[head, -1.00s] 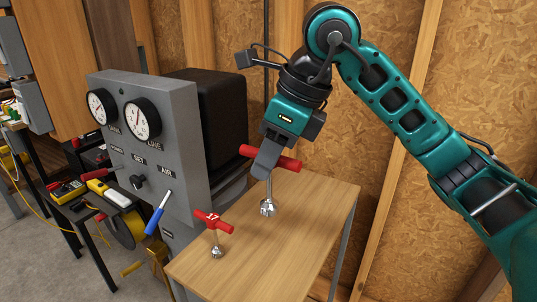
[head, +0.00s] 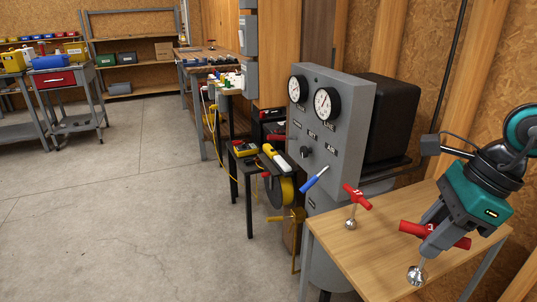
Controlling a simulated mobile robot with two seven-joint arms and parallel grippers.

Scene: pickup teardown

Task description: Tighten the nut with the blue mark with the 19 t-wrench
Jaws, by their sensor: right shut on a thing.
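My right gripper (head: 434,243) is shut on the red T-handle of a T-wrench (head: 416,229) over the right part of the wooden table. Its metal shaft points down to a silver socket (head: 416,276); I cannot tell whether that socket touches the tabletop. The fingers cover part of its handle, and its size mark is not clearly readable. A second red T-wrench (head: 356,195), whose mark looks like 17, stands on its socket at the table's back left. No nut with a blue mark shows. My left gripper is out of view.
The wooden table (head: 375,262) stands in front of a grey gauge panel (head: 338,140) with a blue-handled lever (head: 314,179). A yellow reel (head: 280,190) and a small stand are left of it. Open concrete floor (head: 130,210) lies left; a red-drawer cart (head: 65,85) and shelves stand farther back.

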